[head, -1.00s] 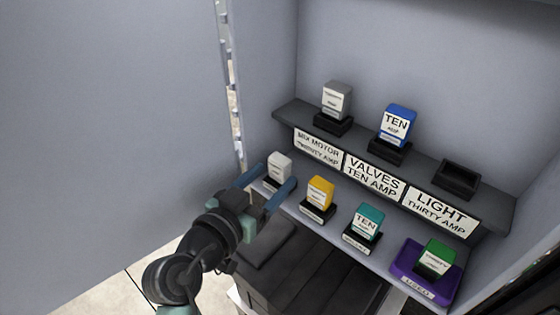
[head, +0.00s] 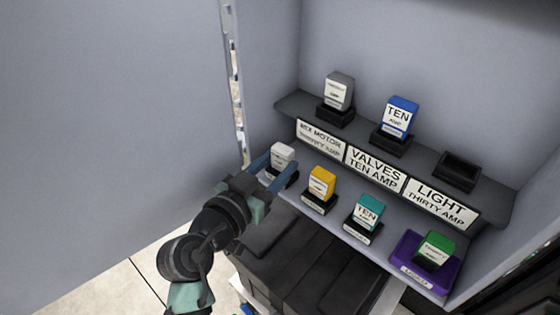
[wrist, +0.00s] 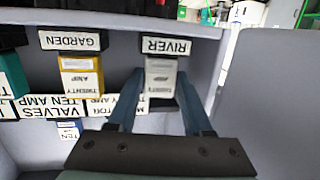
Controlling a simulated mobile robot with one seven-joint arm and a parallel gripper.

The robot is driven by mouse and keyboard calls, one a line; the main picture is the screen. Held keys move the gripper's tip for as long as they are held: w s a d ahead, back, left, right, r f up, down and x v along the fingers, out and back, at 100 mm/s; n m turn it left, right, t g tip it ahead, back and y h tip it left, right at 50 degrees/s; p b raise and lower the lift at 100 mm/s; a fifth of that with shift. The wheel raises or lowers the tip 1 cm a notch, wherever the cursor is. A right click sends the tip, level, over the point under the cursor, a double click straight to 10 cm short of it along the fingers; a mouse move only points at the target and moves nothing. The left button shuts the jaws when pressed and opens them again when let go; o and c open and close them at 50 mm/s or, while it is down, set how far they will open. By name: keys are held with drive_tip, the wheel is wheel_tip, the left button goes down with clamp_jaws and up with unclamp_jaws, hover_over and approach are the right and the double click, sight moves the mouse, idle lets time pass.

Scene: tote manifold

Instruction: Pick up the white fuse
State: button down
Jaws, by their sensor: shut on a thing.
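The white fuse (head: 282,157) stands upright at the left end of the lower shelf. In the wrist view, which is upside down, the white fuse (wrist: 160,79) has a label reading TWENTY and sits by a RIVER tag (wrist: 166,46). My gripper (head: 277,167) reaches in from the lower left, with one blue finger on each side of the fuse. In the wrist view my gripper (wrist: 160,90) is shut on the fuse's sides. The fuse's base is partly hidden by the right finger in the head view.
A yellow fuse (head: 322,182), a teal fuse (head: 368,211) and a green fuse (head: 436,248) on a purple tray (head: 403,266) stand to the right. The upper shelf holds a grey fuse (head: 339,90), a blue fuse (head: 400,116) and an empty socket (head: 458,170). The cabinet's left wall (head: 268,75) is close.

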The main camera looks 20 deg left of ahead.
sight(276, 153)
drive_tip(key=shift+r+b, duration=0.3)
drive_tip(key=shift+r, duration=0.2)
wheel_tip(276, 153, up, 2)
drive_tip(key=shift+r+b, duration=0.1)
drive_tip(key=shift+b, duration=0.5)
drive_tip(key=f+b+v, duration=0.2)
drive_tip(key=b+v, duration=0.3)
drive_tip(key=v, duration=1.2)
drive_tip(key=shift+s+f+b, duration=0.15)
drive_tip(key=shift+s+b, duration=0.2)
drive_tip(key=shift+s, duration=0.25)
wheel_tip(276, 153, up, 3)
drive_tip(key=p, duration=0.2)
drive_tip(key=shift+p, duration=0.3)
